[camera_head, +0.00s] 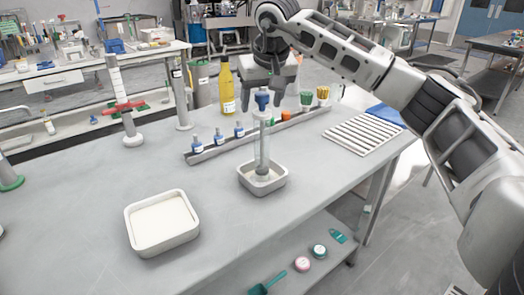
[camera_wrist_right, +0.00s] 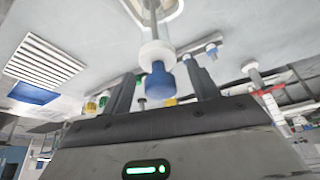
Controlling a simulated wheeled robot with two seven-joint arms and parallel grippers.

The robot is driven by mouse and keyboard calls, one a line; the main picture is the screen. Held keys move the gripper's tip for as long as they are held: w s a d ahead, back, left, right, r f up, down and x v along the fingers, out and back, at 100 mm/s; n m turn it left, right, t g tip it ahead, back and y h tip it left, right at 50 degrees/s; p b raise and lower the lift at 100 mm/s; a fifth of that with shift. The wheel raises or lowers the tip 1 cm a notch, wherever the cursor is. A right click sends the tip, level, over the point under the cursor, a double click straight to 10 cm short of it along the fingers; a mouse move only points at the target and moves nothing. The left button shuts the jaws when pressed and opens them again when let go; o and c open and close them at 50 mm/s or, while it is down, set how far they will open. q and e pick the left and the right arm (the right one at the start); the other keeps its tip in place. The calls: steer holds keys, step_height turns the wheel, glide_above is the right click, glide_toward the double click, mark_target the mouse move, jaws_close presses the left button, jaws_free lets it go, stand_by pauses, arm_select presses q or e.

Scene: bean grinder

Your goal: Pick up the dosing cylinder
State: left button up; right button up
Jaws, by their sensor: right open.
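The dosing cylinder (camera_head: 262,148) is a clear upright tube with a blue top, standing in a small white tray (camera_head: 276,184) on the grey bench. My right gripper (camera_head: 262,102) is open and pointing down over it. Its two fingers sit on either side of the blue top, apart from it as far as I can tell. In the right wrist view, the blue top and white collar of the dosing cylinder (camera_wrist_right: 157,53) show between the two spread fingers of my right gripper (camera_wrist_right: 162,84). My left gripper is out of view.
A larger white tray (camera_head: 160,246) stands at the front left. Behind the cylinder is a grey rack (camera_head: 210,153) with small blue-capped bottles. A yellow bottle (camera_head: 228,92) stands farther back. A white slatted mat (camera_head: 362,134) lies at right.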

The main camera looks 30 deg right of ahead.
steer(key=shift+x, duration=0.8)
steer(key=c, duration=1.2)
jaws_close()
steer(key=shift+r, duration=0.15)
